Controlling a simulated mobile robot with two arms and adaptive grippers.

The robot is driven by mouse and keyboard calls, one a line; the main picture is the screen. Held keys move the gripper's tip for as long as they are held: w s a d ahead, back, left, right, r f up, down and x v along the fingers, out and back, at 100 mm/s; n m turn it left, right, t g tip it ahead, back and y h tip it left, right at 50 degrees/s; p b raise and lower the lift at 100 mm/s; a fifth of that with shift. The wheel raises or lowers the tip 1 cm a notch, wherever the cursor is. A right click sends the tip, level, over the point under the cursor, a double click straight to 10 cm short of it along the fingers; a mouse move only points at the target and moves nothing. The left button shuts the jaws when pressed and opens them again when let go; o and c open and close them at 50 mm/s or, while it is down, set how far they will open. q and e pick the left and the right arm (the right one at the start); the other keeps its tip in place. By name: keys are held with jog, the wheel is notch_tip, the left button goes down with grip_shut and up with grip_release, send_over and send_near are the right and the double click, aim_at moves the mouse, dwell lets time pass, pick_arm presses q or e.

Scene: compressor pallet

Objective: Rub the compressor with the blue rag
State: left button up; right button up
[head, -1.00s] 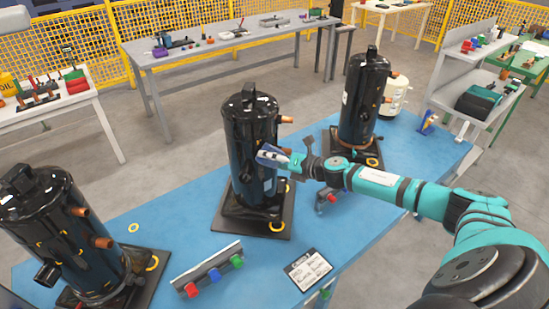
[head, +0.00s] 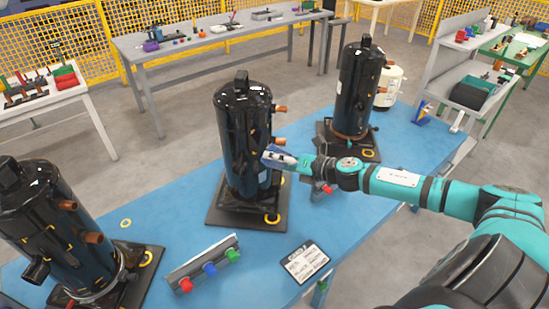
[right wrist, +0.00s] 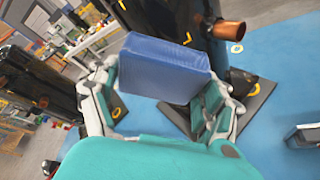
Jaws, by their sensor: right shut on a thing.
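Three black compressors stand on the blue table. The middle compressor (head: 243,135) has copper stubs on its right side and stands upright on a dark base plate. My right gripper (head: 277,158) is at the right side of this compressor. In the right wrist view, my right gripper (right wrist: 160,95) is shut on the folded blue rag (right wrist: 158,68), with fingers on both sides of it. The rag is in front of the compressor's dark body (right wrist: 165,20); I cannot tell whether they touch. In the head view the rag is mostly hidden. My left gripper is not in view.
Another compressor (head: 55,225) stands at the left and one (head: 358,92) at the back right. A rail with coloured blocks (head: 205,268) and a label card (head: 302,262) lie in front on the blue table (head: 150,215). A white tank (head: 391,86) stands behind.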

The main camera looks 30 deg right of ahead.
jog(key=shift+s, duration=0.1)
jog(key=shift+s+f+b, duration=0.2)
jog(key=shift+s+b, duration=0.15)
jog(key=shift+s, duration=0.3)
jog(key=shift+v, duration=0.95)
jog(key=shift+a, duration=0.15)
